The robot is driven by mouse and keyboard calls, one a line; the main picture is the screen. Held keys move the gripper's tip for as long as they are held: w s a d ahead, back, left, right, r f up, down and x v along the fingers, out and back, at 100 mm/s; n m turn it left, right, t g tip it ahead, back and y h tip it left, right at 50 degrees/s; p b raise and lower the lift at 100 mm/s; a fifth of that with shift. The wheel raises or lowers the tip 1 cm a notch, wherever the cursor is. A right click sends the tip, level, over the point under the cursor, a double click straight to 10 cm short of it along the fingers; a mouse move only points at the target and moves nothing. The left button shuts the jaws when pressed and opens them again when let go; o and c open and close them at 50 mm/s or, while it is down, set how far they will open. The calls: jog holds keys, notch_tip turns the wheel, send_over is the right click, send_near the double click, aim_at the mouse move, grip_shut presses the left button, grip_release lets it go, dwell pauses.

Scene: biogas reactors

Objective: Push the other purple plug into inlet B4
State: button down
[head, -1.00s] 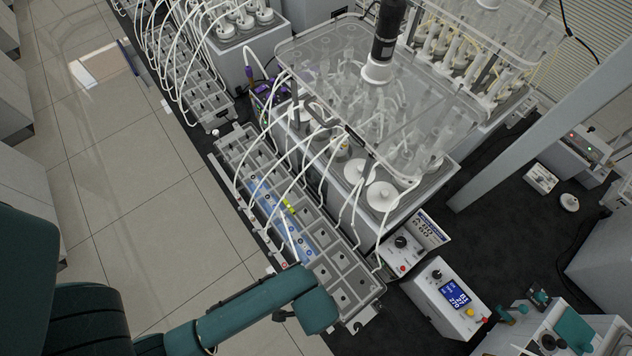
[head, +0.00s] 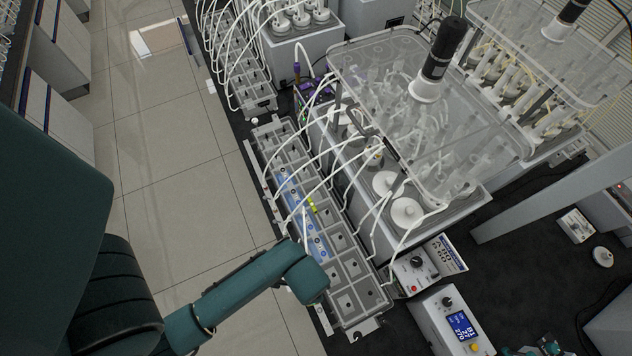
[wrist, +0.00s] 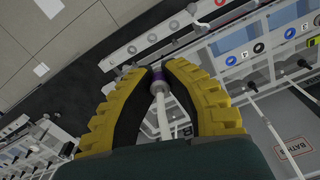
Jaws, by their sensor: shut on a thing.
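I cannot read which one is B4. In the head view the gripper is hidden behind my green arm end, over the near part of the grey compartment tray (head: 352,300).
White tubes (head: 312,165) arch from the tray to the clear-lidded bath (head: 410,120). Purple parts (head: 322,86) show near the tray's far end. A control box with a blue display (head: 462,325) stands at the near right. Open tiled floor (head: 190,200) lies left of the tray.

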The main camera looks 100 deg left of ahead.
jog(key=s+a, duration=0.7)
jog(key=a, duration=0.1)
jog(key=shift+s+a, duration=0.2)
jog(key=shift+a, duration=0.15)
jog(key=shift+f+b, duration=3.2)
jog(key=shift+f, duration=2.95)
jog(key=shift+f, duration=1.1)
jog(key=c, duration=1.1)
grip_release()
